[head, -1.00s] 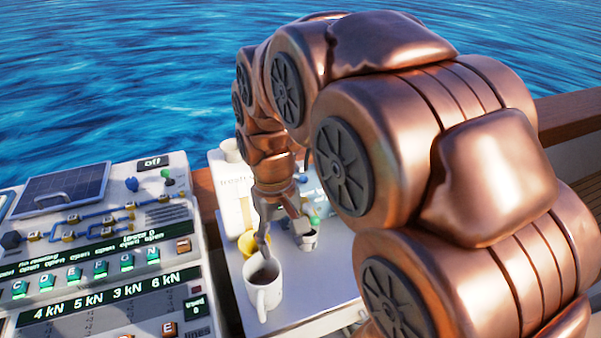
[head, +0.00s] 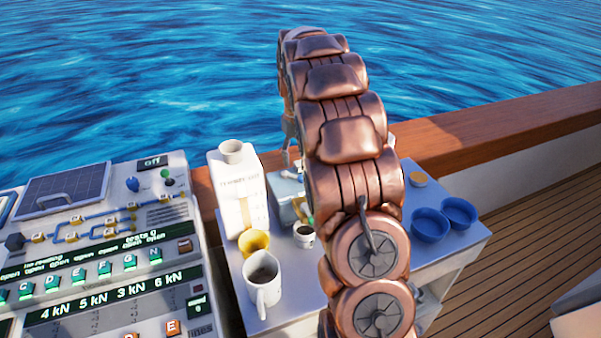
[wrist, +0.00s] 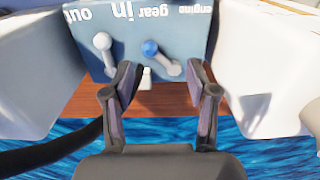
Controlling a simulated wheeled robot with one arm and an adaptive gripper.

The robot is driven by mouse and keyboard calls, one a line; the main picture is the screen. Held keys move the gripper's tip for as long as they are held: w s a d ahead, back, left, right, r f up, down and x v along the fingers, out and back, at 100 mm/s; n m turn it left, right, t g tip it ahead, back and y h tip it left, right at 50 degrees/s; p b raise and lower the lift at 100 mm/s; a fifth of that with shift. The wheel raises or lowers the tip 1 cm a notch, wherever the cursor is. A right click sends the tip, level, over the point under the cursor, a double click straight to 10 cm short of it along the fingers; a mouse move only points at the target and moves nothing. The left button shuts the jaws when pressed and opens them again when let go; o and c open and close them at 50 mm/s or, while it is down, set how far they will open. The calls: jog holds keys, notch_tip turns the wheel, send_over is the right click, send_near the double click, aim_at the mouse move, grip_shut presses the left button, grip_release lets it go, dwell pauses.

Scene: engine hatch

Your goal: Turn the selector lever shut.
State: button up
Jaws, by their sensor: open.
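A blue-grey box (head: 284,188) stands on the white cabinet, partly hidden behind my arm. In the wrist view its panel (wrist: 128,20) appears upside down, with printed words including "engine", "gear", "in" and "out". It carries a lever with a white knob (wrist: 102,42) and a lever with a blue knob (wrist: 150,48), both slanting down to the right in the picture. I cannot tell by label which is the selector lever. My gripper (wrist: 160,80) is open and empty, its fingers pointing at the panel, apart from both levers. In the head view my gripper is mostly hidden.
A white carton (head: 237,190), a yellow cup (head: 255,243), a white mug (head: 263,290) and a small pot (head: 304,236) stand left and front of the box. Two blue bowls (head: 430,226) are at right. A control console (head: 100,285) fills the left. A wooden rail runs behind.

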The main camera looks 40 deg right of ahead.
aim_at(300, 176)
jog(key=shift+w+d+f, duration=0.3)
jog(key=shift+w+d, duration=0.2)
jog(key=shift+d, duration=0.3)
jog(key=shift+f, duration=0.15)
jog(key=shift+f+p, duration=1.35)
jog(key=shift+f, duration=2.4)
jog(key=shift+c, duration=0.3)
grip_shut()
